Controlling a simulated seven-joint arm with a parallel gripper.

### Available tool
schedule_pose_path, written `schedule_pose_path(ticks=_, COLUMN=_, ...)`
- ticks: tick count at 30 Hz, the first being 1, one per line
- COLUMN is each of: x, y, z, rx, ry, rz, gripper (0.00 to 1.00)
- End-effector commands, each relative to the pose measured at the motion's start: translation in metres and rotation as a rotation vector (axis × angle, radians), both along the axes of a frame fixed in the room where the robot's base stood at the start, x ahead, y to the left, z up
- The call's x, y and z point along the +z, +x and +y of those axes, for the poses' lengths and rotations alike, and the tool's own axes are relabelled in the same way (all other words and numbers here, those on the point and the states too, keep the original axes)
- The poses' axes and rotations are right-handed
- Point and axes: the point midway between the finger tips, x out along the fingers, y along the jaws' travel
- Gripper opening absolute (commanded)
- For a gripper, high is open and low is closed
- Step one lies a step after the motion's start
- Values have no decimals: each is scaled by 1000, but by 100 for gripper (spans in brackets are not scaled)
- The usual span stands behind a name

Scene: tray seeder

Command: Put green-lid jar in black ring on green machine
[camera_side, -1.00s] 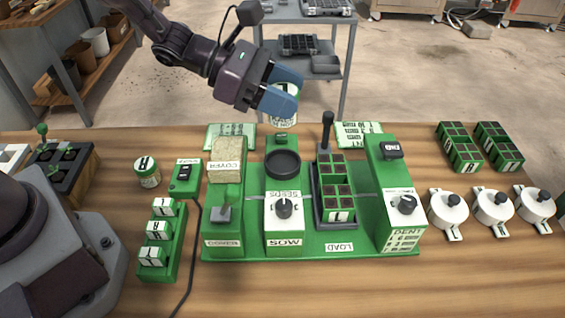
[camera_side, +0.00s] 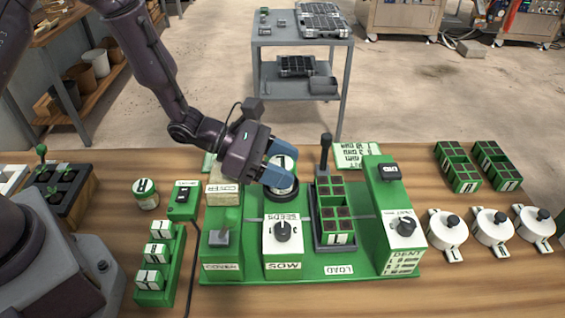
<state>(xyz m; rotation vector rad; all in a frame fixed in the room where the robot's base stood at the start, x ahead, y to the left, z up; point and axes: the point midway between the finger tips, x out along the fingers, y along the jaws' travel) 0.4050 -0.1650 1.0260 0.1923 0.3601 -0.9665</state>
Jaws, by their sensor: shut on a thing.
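My gripper (camera_side: 280,165) has blue fingers and is shut on a small jar (camera_side: 282,161) with a pale labelled side and some green showing. The fingers cover part of the jar. The black ring (camera_side: 284,195) is on the green machine (camera_side: 300,267), behind the SOW block. The jar is at the ring, directly over it or in its mouth; I cannot tell whether it is seated. A second green-and-white jar (camera_side: 146,193) stands on the table at the left.
The COVER block (camera_side: 222,235) stands left of the ring. White round pots (camera_side: 447,229) and green trays (camera_side: 458,168) are further right.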

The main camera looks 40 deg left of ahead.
Motion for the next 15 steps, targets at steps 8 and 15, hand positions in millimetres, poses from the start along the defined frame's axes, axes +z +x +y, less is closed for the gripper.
schedule_pose_path(ticks=8, x=-3, y=0, z=0, rx=0, ry=1, rz=1, gripper=71)
schedule_pose_path(ticks=15, x=-3, y=0, z=0, rx=0, ry=0, rz=0, gripper=76)
